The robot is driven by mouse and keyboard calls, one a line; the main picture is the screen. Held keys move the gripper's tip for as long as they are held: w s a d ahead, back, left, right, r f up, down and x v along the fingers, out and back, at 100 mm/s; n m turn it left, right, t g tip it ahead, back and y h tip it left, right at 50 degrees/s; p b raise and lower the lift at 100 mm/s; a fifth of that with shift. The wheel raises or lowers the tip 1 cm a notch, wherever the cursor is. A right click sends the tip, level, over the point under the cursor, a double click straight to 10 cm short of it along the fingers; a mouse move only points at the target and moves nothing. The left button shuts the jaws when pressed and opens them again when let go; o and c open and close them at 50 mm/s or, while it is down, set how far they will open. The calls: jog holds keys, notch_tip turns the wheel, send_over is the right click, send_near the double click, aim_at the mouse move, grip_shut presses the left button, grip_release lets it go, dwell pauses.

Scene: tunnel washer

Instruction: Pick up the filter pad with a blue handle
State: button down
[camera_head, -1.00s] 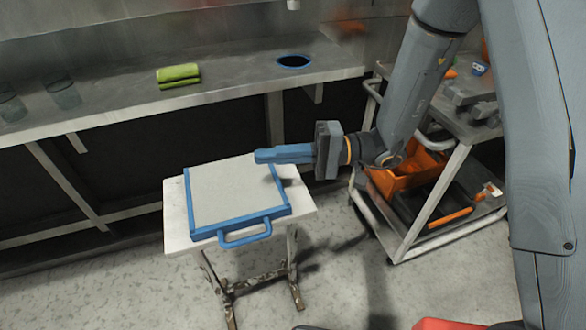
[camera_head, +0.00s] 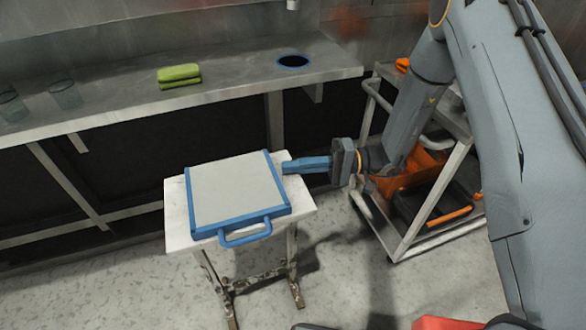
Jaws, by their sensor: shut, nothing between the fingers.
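The filter pad (camera_head: 235,188) is a flat grey-white square in a blue frame. It lies flat on a small white table (camera_head: 177,210). Its blue handle (camera_head: 245,233) is on the near side and reaches over the table's front edge. My gripper (camera_head: 286,167) has blue fingers and points left. It is at the pad's right side, near the far right corner, shut and empty. Whether the fingertips touch the pad's frame cannot be told from this view.
A steel counter (camera_head: 225,88) runs along the back, with folded green cloths (camera_head: 179,76), glasses (camera_head: 65,95) and a blue-rimmed hole (camera_head: 293,61). A metal cart (camera_head: 433,215) with orange bins (camera_head: 400,178) stands at the right. Open floor lies in front of the table.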

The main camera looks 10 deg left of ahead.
aim_at(279, 179)
jog(key=shift+s+a+f, duration=0.15)
jog(key=shift+s+a, duration=0.1)
jog(key=shift+s, duration=0.2)
jog(key=s, duration=0.1)
jog(key=s+a+p, duration=0.1)
jog(key=s, duration=0.1)
jog(key=s+a+p, duration=0.1)
jog(key=s, duration=0.1)
jog(key=shift+a, duration=0.25)
jog(key=shift+w+d, duration=0.1)
jog(key=shift+w, duration=0.1)
